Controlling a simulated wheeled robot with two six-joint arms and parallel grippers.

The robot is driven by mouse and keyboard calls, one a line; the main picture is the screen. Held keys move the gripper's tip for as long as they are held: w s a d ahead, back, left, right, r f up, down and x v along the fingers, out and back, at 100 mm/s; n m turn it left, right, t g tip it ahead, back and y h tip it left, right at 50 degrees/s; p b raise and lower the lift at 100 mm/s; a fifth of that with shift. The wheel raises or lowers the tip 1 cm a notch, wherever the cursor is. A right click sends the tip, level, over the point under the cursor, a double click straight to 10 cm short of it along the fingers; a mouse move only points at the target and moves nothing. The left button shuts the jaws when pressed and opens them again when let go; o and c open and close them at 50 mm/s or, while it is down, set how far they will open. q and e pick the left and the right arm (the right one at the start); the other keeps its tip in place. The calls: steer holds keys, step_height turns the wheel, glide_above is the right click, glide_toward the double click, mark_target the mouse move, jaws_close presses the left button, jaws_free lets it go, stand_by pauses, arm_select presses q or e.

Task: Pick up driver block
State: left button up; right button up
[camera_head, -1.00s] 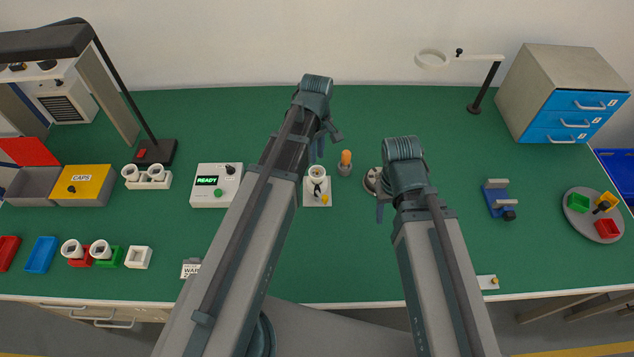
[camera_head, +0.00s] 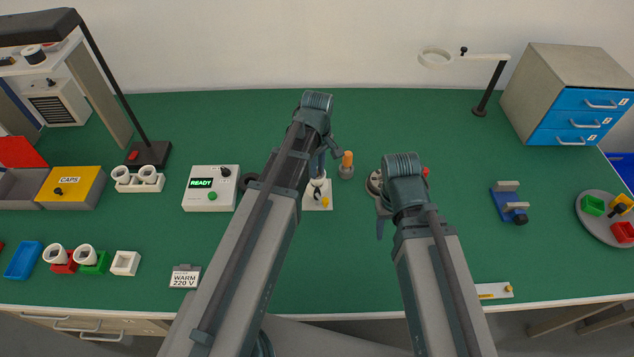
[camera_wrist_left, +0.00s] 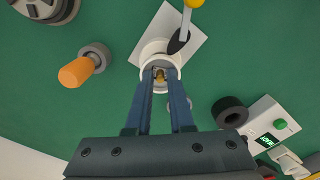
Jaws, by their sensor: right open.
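A green block (camera_head: 592,205), a yellow block (camera_head: 621,204) and a red block (camera_head: 623,232) sit on a round grey tray (camera_head: 603,240) at the far right; no label marks any as the driver block. My left gripper (camera_head: 318,168) is at a white cup-shaped part (camera_wrist_left: 157,50) on a white plate (camera_wrist_left: 187,22) with a yellow-knobbed lever. In the left wrist view its fingers (camera_wrist_left: 160,78) reach the cup's near rim, with a small brass-coloured piece between the tips; any grip is unclear. My right gripper (camera_head: 382,222) is open beside a round grey device (camera_head: 375,183), its fingers mostly hidden by the arm.
An orange-handled tool (camera_head: 347,160) stands close to the left gripper. The READY box (camera_head: 211,188) and a dark ring (camera_wrist_left: 230,112) are nearby. White cups on red and green blocks (camera_head: 95,262) stand at left.

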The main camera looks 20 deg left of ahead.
arm_select(q)
jaws_close()
steer(key=shift+r, duration=0.2)
step_height(320, 180, up, 10)
steer(key=p, duration=1)
steer(key=shift+r+p, duration=2.15)
steer(key=shift+p, duration=0.2)
